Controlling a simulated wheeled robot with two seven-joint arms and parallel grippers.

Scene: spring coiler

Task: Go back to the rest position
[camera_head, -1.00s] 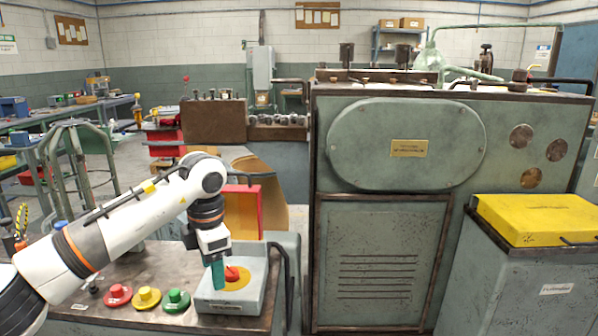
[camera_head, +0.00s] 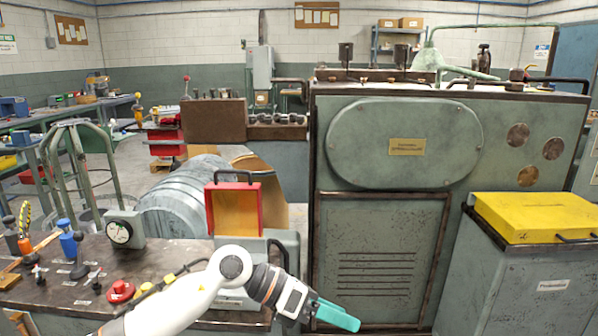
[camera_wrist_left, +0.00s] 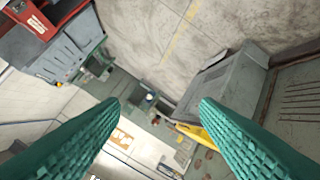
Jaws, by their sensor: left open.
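My left gripper (camera_head: 335,316) is at the lower middle of the head view, in front of the green machine cabinet (camera_head: 380,255). Its teal fingers point to the right and a little down, clear of the control desk (camera_head: 165,262). In the left wrist view, the two teal fingers of my left gripper (camera_wrist_left: 158,103) stand wide apart with nothing between them. My left arm crosses the front of the desk and hides most of the grey switch box and some buttons. My right gripper is not in view.
A red button (camera_head: 121,290), a dial gauge (camera_head: 122,231) and levers are on the desk. A yellow-lidded bin (camera_head: 535,215) is at the right. The wrist view shows bare floor (camera_wrist_left: 170,35).

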